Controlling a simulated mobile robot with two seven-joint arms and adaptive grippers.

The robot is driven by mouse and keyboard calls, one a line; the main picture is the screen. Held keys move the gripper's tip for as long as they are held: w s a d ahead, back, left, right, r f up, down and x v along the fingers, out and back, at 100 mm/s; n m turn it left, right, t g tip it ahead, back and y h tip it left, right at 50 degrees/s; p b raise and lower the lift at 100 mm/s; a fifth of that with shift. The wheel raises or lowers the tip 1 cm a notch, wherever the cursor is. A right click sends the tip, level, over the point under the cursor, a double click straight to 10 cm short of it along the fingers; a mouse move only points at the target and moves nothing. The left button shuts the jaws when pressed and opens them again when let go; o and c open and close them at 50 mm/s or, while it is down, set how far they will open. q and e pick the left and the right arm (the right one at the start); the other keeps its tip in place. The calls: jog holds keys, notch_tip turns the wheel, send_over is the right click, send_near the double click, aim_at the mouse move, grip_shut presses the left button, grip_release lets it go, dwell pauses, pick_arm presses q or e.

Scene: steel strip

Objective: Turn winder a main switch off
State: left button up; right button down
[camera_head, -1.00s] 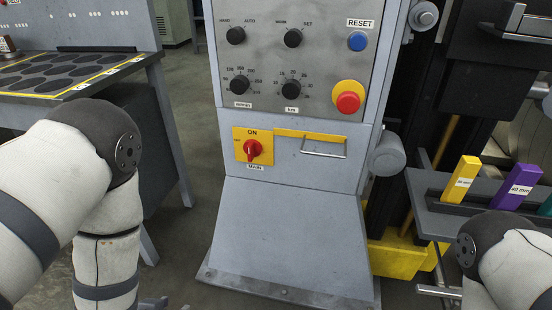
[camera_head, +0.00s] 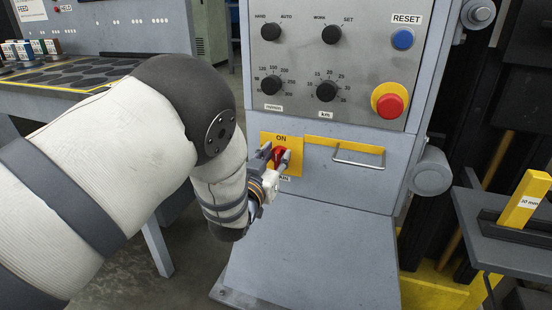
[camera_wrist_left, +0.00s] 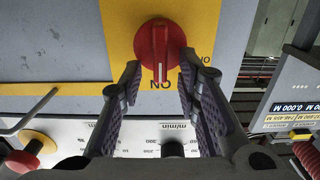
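The main switch is a red rotary knob (camera_head: 278,153) on a yellow plate (camera_head: 295,166) at the front of the grey cabinet. "ON" is printed above it; a label below is partly covered. My left gripper (camera_head: 274,158) is at the switch, with its fingertips on either side of the knob. In the left wrist view, upside down, the red knob (camera_wrist_left: 160,48) has a white mark pointing at the ON label. The left gripper (camera_wrist_left: 161,72) is open there, fingers spread, with a visible gap around the knob. My right gripper is not in view.
Above the switch are black selector knobs (camera_head: 271,32), a blue reset button (camera_head: 402,39) and a red emergency button (camera_head: 390,105). A metal handle (camera_head: 358,157) sits close to the switch's right. A table (camera_head: 40,100) is at left, a shelf with a yellow block (camera_head: 525,199) at right.

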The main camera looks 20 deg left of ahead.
pick_arm(q)
jog(key=shift+w, duration=0.15)
grip_shut()
